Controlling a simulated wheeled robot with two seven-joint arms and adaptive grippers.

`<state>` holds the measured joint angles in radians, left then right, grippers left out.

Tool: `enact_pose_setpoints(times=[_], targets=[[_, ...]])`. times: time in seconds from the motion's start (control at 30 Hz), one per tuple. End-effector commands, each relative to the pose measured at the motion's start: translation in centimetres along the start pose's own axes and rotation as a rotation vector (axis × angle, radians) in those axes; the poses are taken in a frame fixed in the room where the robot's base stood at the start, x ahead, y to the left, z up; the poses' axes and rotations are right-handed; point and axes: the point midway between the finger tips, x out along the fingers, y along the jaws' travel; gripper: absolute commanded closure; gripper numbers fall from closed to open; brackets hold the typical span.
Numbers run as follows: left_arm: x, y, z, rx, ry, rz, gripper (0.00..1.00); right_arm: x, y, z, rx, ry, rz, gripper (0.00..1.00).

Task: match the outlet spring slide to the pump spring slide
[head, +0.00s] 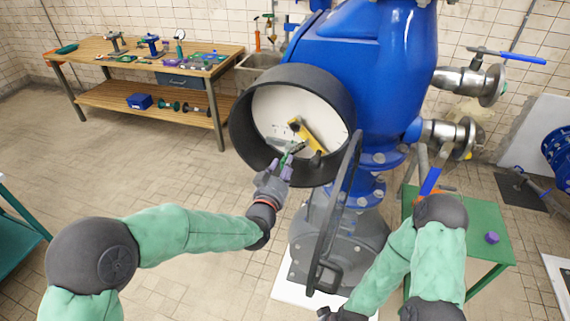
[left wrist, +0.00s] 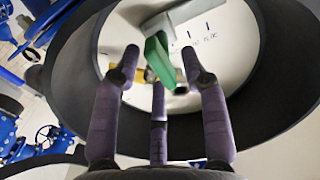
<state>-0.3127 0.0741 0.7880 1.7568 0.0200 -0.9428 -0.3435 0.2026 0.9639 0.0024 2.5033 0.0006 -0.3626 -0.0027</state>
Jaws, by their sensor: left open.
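A white dial face (head: 270,105) sits inside a round black housing (head: 243,145). A yellow pointer-like part (head: 312,137) lies slanted across it and shows partly in the left wrist view (left wrist: 120,76). A green piece (head: 289,157) on a grey bracket (left wrist: 178,16) stands out before the dial. In the left wrist view the green piece (left wrist: 158,56) lies between the fingertips. I cannot tell which part is the outlet or pump slide. My left gripper (head: 287,165) is open around the green piece, contact unclear. My right gripper (head: 335,315) is at the bottom edge, mostly cut off.
The housing's open black door (head: 325,225) hangs at its right, between my arms. A blue tank (head: 395,50) and pipe valves (head: 470,85) stand behind. A green table (head: 480,215) is at right. A wooden workbench (head: 150,97) stands far left. The floor left of the housing is clear.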

Motion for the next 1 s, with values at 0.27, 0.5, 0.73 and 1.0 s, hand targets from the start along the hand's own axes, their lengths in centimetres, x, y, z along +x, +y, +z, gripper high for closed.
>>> enact_pose_setpoints(times=[0.27, 0.5, 0.73, 1.0], targets=[[1.4, 0.0, 0.0, 0.000, -0.001, 0.000, 0.56, -0.1, 0.0, 0.0, 0.000, 0.000, 0.000, 0.55], [1.5, 0.0, 0.0, 0.000, -0.001, 0.000, 0.56, -0.1, 0.0, 0.0, 0.000, 0.000, 0.000, 0.55], [1.5, 0.0, 0.0, 0.000, -0.001, 0.000, 1.00, -0.1, 0.0, 0.0, 0.000, 0.000, 0.000, 0.55], [1.5, -0.6, 0.1, -0.001, 0.002, -0.001, 1.00, 0.5, 0.2, 0.0, 0.000, 0.000, 0.000, 0.55]])
